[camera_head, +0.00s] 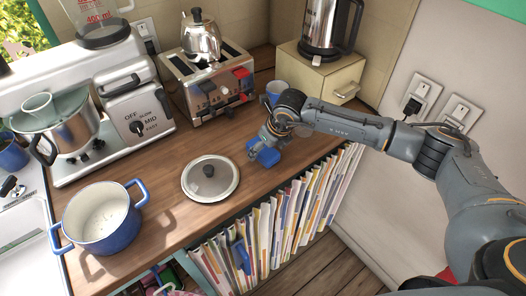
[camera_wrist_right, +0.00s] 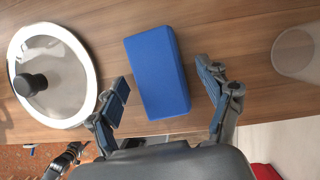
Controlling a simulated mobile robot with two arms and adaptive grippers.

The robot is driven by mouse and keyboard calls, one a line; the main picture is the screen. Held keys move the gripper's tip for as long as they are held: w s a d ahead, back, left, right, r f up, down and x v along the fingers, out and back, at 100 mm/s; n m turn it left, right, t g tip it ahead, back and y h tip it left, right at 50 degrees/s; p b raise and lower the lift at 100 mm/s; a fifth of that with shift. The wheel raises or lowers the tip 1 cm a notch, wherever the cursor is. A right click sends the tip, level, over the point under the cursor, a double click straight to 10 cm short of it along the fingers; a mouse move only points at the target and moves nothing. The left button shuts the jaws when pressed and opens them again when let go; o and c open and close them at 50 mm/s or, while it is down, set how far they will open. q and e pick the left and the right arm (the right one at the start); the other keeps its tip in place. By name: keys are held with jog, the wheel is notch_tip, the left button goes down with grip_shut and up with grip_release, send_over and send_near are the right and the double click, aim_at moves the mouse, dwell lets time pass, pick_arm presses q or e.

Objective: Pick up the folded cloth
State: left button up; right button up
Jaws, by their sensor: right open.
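The folded cloth (camera_wrist_right: 157,72) is a flat blue rectangular block lying on the wooden counter. In the head view the cloth (camera_head: 265,156) is partly hidden by my right gripper (camera_head: 262,146). In the wrist view my right gripper (camera_wrist_right: 164,88) is open, with one finger on each side of the cloth. Gaps show between the fingers and the cloth, and nothing is held. A dark jointed part at the wrist view's lower left may be my left gripper (camera_wrist_right: 66,160); its jaws are unclear. The left gripper does not show in the head view.
A glass lid (camera_head: 211,182) lies left of the cloth, with a blue pot (camera_head: 101,219) farther left. A toaster (camera_head: 207,84), a mug (camera_head: 274,88) and a wooden box (camera_head: 332,80) stand behind. Upright files (camera_head: 268,228) fill the shelf below the counter's front edge.

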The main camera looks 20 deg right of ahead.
jog(key=c, duration=1.2)
jog(key=shift+r, duration=0.1)
jog(key=shift+c, duration=0.2)
jog(key=shift+r+p, duration=0.35)
jog(key=shift+p, duration=0.4)
jog(key=r+b, duration=0.1)
jog(key=b, duration=0.2)
jog(key=shift+w+r, duration=0.1)
jog(key=shift+r, duration=0.25)
jog(key=s+r+b, duration=0.1)
jog(key=s+r, duration=0.1)
jog(key=s+r+b, duration=0.1)
jog(key=s+r, duration=0.1)
jog(key=r, duration=0.1)
jog(key=shift+s+a+r+b, duration=0.1)
jog(key=shift+s+r+b, duration=0.05)
jog(key=shift+r+b, duration=0.2)
jog(key=s+r+b, duration=0.3)
jog(key=s+r, duration=0.2)
jog(key=s, duration=0.5)
jog(key=shift+r, duration=0.15)
